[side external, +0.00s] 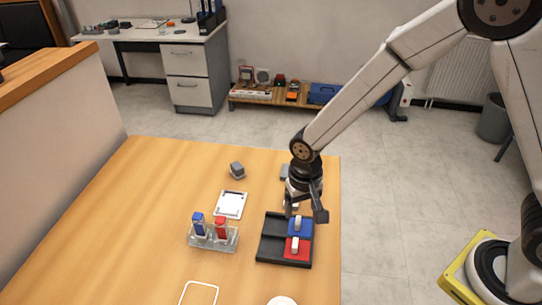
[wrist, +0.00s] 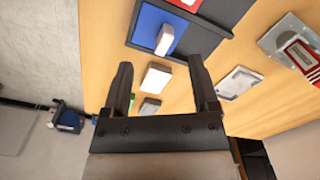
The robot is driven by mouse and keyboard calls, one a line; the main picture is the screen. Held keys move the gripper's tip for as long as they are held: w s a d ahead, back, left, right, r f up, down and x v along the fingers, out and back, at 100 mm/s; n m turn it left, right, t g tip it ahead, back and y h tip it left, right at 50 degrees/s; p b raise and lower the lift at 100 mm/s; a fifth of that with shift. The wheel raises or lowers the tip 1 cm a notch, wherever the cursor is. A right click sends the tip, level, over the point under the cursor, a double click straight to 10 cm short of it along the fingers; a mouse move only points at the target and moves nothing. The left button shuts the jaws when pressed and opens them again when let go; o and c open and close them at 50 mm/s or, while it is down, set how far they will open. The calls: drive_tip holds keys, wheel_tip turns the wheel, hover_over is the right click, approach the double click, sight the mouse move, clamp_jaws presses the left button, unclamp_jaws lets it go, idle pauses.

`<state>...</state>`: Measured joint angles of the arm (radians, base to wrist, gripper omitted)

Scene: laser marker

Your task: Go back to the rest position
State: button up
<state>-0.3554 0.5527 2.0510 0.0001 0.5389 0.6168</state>
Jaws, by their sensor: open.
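My gripper (side external: 304,211) is open above the table, over the far edge of a black tray (side external: 270,250). In the wrist view my gripper (wrist: 160,64) has its two fingers spread wide. A white block (wrist: 155,77) shows between them, with gaps to both fingers; it appears to lie on the table below. A grey block (wrist: 149,108) lies beyond it, partly hidden by my gripper. The tray has a blue pad (side external: 306,229) and a red pad (side external: 302,254), each with a white piece on it.
A clear holder (side external: 228,243) carries a blue item (side external: 198,224) and a red item (side external: 221,227). A white-framed plate (side external: 230,205) and a small grey object (side external: 237,170) lie behind it. A white outline (side external: 199,285) marks the near table. The table's left part is clear.

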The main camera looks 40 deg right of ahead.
drive_tip(key=shift+r, duration=0.6)
drive_tip(key=shift+d+r, duration=0.1)
drive_tip(key=shift+d, duration=0.1)
drive_tip(key=s+d+r+n+t, duration=0.1)
drive_tip(key=s+d+r, duration=0.2)
drive_tip(key=d, duration=0.3)
drive_tip(key=s+d+r+n+t, duration=0.1)
drive_tip(key=s+d+r+n, duration=0.1)
drive_tip(key=s+d, duration=0.3)
drive_tip(key=shift+s+d+r+t, duration=0.3)
drive_tip(key=shift+d+r, duration=0.25)
drive_tip(key=shift+d, duration=0.55)
idle(1.9)
